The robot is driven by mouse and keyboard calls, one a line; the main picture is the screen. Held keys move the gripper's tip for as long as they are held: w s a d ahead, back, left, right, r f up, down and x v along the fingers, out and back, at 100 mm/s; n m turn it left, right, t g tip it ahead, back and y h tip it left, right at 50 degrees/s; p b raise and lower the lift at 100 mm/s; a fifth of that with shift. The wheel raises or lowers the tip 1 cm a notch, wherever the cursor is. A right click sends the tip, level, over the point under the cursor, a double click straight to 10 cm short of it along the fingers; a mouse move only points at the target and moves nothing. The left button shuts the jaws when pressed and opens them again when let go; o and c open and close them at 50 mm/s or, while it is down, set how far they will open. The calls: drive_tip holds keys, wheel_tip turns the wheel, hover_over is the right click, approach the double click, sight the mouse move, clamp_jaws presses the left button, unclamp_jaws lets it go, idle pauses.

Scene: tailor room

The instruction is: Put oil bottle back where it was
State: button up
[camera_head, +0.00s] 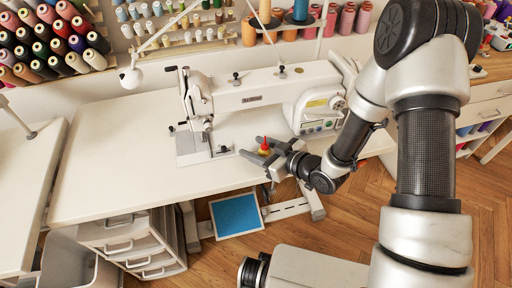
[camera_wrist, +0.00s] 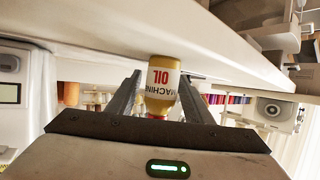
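The oil bottle (camera_wrist: 161,86) is small and yellowish with a white label reading "MACHINE OIL"; it shows upside down in the wrist view. In the head view the oil bottle (camera_head: 264,149) has a red tip and stands upright at the front edge of the white sewing table (camera_head: 120,150), right of the sewing machine's needle end. My gripper (camera_head: 262,156) reaches in from the right, with its fingers on either side of the bottle. In the wrist view my gripper (camera_wrist: 158,88) has its fingers spread, with a visible gap at the bottle's left; contact on the right is unclear.
The white sewing machine (camera_head: 255,95) stands just behind the bottle. A lamp arm (camera_head: 160,45) rises behind it. Thread racks line the wall. Drawers (camera_head: 135,248) and a blue pedal (camera_head: 237,214) are below. The tabletop's left part is clear.

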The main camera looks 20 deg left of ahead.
drive_tip(key=shift+r+p, duration=0.3)
drive_tip(key=p+v, duration=0.1)
drive_tip(key=v, duration=1.1)
